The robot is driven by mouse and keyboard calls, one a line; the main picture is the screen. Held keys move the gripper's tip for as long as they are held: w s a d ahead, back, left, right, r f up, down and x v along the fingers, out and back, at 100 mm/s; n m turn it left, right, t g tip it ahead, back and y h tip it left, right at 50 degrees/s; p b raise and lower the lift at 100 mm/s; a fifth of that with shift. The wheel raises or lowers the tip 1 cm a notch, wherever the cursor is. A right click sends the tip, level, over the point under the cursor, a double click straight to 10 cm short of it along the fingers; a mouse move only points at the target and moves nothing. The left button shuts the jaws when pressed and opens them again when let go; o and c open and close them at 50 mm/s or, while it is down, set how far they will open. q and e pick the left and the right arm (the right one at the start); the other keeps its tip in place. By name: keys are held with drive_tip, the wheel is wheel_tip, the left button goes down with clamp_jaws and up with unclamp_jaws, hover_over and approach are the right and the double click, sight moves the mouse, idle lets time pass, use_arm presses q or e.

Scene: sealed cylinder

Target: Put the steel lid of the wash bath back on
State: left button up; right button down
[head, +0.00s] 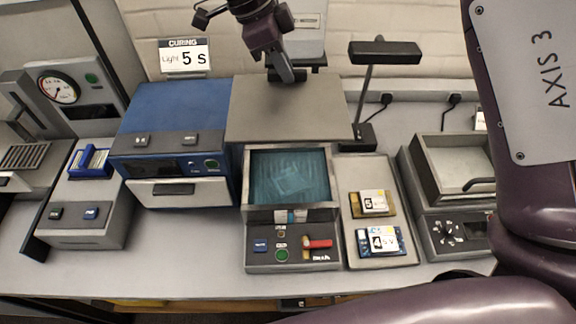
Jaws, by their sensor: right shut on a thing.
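The wash bath (246,180) stands in the middle of the bench with its top open, showing teal liquid and a pale blocky shape in it. The flat grey steel lid (285,115) is just behind the bath opening in the picture, its front edge near the bath's back rim. I cannot tell how high it is above the bath. My right gripper (288,76) comes down from the top and is shut at the lid's back part; its fingertips and the grasped part are partly hidden. My left gripper is not in view.
A blue curing unit (170,110) stands left of the bath. To the right are a tray (357,208) with two labelled cartridges, a lamp (384,52) on a post, and a grey machine (455,165) with a handled cover. My arm covers the right side.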

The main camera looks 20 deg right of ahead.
drive_tip(key=shift+f+b, duration=3.25)
drive_tip(key=shift+f, duration=6.7)
drive_tip(key=c, duration=1.4)
unclamp_jaws()
drive_tip(key=shift+c, duration=0.2)
drive_tip(key=p+v, duration=0.1)
drive_tip(key=v, duration=1.1)
drive_tip(key=shift+p, duration=0.3)
